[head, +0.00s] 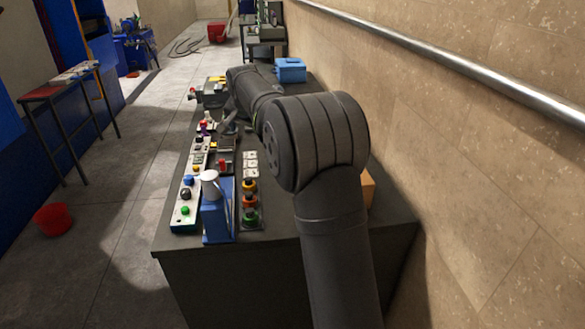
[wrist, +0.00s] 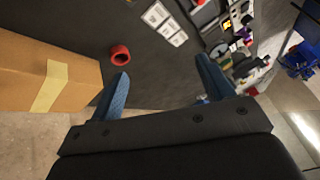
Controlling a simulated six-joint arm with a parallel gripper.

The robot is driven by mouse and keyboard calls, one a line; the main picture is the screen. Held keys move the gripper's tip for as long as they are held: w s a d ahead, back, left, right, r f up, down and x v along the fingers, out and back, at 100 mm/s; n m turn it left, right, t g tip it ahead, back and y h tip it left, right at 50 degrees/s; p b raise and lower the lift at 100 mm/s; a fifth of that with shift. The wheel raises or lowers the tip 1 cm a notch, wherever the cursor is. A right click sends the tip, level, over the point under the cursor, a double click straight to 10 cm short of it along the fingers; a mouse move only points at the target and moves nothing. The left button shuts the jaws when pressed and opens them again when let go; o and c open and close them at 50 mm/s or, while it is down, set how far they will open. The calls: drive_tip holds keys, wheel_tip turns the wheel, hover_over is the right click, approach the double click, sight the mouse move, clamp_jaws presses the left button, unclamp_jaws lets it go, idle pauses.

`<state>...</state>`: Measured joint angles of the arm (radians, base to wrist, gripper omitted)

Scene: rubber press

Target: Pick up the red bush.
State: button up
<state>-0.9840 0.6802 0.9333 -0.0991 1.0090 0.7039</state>
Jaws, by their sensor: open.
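The red bush (wrist: 120,54) is a small red ring with a dark hole. It lies on the dark bench top in the wrist view, near the cardboard box. In the head view my arm seems to hide it. My gripper (wrist: 164,82) is open, its two blue fingers apart with nothing between them. The bush shows just past the tip of the left finger, apart from it. The head view does not show my gripper clearly.
The cardboard box (wrist: 45,78) stands left of the bush, and white cards (wrist: 165,22) lie beyond it. The bench also holds a button panel (head: 190,190), a blue dispenser (head: 217,212), stacked coloured rings (head: 249,202) and a blue toolbox (head: 290,69). A wall runs along the right.

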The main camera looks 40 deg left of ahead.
drive_tip(key=w+d+f+h, duration=0.3)
drive_tip(key=w+f, duration=0.2)
drive_tip(key=w, duration=0.6)
drive_tip(key=shift+m, duration=0.4)
drive_tip(key=x, duration=1.1)
drive_tip(key=shift+w+d+f, duration=0.2)
drive_tip(key=shift+w+d, duration=0.05)
drive_tip(key=shift+d+x, duration=0.2)
drive_tip(key=shift+x, duration=1.15)
drive_tip(key=shift+d+x, duration=0.25)
drive_tip(key=shift+x, duration=1.1)
drive_tip(key=shift+w, duration=0.1)
drive_tip(key=shift+c, duration=0.4)
drive_tip(key=c, duration=1)
